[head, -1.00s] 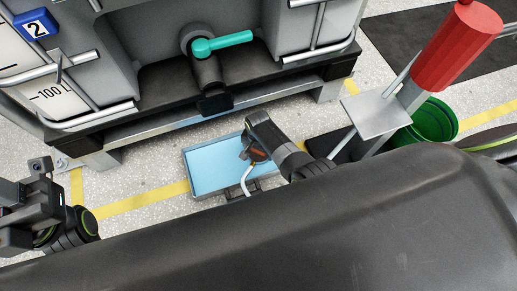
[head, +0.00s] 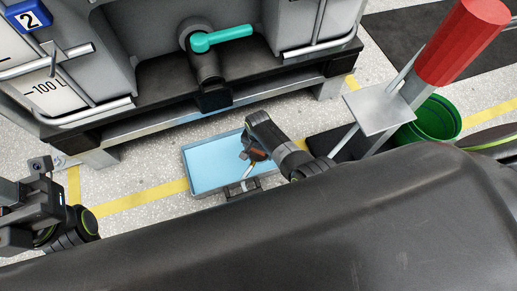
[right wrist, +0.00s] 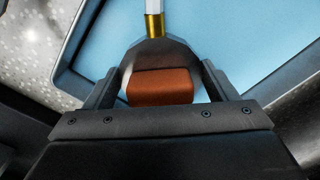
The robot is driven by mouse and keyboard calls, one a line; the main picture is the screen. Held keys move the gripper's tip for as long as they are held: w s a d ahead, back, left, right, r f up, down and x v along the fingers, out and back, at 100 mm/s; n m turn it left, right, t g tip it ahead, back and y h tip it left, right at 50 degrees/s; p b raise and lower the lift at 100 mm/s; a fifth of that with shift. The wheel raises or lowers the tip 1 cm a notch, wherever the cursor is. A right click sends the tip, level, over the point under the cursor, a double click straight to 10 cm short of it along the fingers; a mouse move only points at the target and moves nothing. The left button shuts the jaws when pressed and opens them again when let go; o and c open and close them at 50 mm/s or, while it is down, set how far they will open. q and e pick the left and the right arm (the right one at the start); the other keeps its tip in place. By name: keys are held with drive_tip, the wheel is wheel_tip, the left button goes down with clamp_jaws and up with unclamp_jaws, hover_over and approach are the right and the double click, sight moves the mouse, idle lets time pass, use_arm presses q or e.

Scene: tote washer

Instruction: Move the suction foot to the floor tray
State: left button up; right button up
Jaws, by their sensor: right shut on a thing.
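The floor tray (head: 205,178) is a light blue shallow tray with a grey rim on the floor, below the grey tank; its blue bottom also shows in the right wrist view (right wrist: 235,50). My right gripper (head: 249,152) is over the tray. It is shut on the suction foot, whose orange-brown block (right wrist: 160,87) shows between the fingers, with a dark grey flared part, a brass collar and a pale tube. In the head view the foot (head: 258,155) is small and partly hidden; contact with the tray is unclear. My left gripper (head: 15,215) is at the left edge, its jaws unclear.
The grey tank with a teal-handled valve (head: 222,39) stands on a pallet frame (head: 160,115) behind the tray. A green bucket (head: 437,118) and a red cylinder (head: 462,43) on a metal stand are at right. Speckled floor with yellow lines is free at left.

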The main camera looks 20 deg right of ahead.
drive_tip(key=shift+f+b, duration=0.4)
drive_tip(key=shift+f, duration=0.2)
drive_tip(key=shift+f, duration=0.1)
drive_tip(key=o, duration=1.5)
drive_tip(key=shift+c, duration=0.2)
drive_tip(key=shift+r+p, duration=4.5)
drive_tip(key=shift+p, duration=0.25)
